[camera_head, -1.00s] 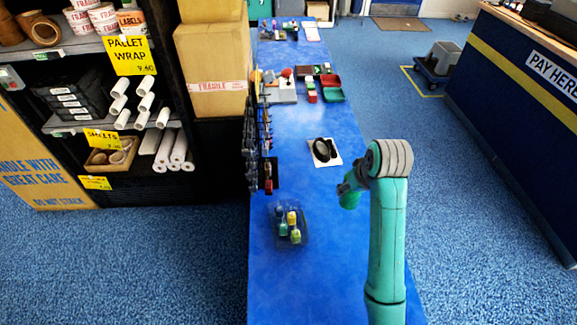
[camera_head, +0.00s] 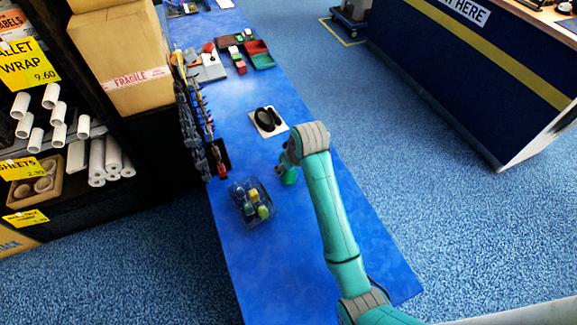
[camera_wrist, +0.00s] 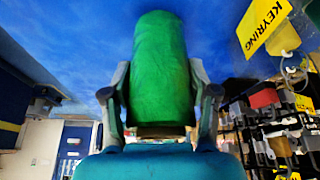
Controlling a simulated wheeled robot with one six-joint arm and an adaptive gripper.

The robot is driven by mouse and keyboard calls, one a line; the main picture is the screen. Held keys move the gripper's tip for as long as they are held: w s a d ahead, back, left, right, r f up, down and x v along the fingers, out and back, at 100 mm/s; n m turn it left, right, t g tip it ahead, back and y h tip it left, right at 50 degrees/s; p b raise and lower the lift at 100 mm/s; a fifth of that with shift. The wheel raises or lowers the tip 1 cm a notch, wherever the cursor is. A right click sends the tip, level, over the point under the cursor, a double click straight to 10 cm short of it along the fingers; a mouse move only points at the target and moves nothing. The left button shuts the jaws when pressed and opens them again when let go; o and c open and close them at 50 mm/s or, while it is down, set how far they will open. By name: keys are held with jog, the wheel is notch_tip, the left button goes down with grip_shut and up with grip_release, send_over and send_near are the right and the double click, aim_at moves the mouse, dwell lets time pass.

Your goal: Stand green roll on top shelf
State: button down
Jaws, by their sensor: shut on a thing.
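My gripper (camera_wrist: 159,92) is shut on the green roll (camera_wrist: 160,60), with one finger on each side of it. In the wrist view the roll points up the picture, away from the gripper's palm. In the head view only a small green part of the roll (camera_head: 289,178) shows below my wrist, above the blue counter (camera_head: 285,265). A dark shelf unit (camera_head: 80,200) stands at the far left, away from the gripper. It holds white rolls, and its upper part is cut off by the frame, so its top shelf cannot be told.
A clear tray (camera_head: 233,190) with small coloured bottles lies left of the gripper. A white card with a black object (camera_head: 268,120) lies beyond it. A rack of hanging goods (camera_head: 190,110) lines the counter's left edge. A carton (camera_head: 120,60) stands behind. The near counter is clear.

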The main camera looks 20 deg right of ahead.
jog(key=shift+f, duration=0.3)
jog(key=shift+f, duration=0.15)
jog(key=shift+c, duration=1.5)
grip_release()
jog(key=v, duration=1.2)
